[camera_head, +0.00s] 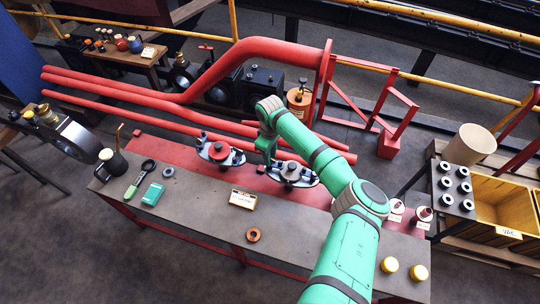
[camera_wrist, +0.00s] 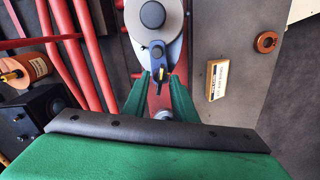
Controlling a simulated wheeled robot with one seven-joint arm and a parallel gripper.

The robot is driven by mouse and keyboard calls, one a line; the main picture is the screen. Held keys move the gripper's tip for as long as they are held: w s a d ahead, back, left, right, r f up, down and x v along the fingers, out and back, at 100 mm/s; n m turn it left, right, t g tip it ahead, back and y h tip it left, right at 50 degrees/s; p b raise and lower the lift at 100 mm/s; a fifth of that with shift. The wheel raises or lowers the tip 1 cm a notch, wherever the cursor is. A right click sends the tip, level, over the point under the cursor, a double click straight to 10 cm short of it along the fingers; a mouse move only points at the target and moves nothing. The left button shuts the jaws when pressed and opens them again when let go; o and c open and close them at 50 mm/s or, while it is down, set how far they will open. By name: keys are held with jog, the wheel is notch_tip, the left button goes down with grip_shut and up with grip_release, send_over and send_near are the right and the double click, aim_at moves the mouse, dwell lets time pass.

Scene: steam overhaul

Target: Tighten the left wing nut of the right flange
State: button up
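In the head view my gripper (camera_head: 268,158) is at the flange's left end and hides the nut there.
The left flange (camera_head: 219,151) lies close to my gripper's left. A small sign (camera_head: 243,199) and an orange-brown ring (camera_head: 253,234) lie on the bench (camera_head: 200,215). Red pipes (camera_head: 190,120) run behind it. Yellow-topped jars (camera_head: 389,265) stand at the front right.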

grip_shut()
jog(key=shift+m, duration=0.3)
jog(key=m, duration=0.5)
jog(key=shift+a+m, duration=0.1)
jog(key=shift+m, duration=0.2)
jog(key=m, duration=0.5)
jog(key=shift+m, duration=1.9)
jog(key=shift+r, duration=0.1)
jog(key=shift+o, duration=0.3)
grip_release()
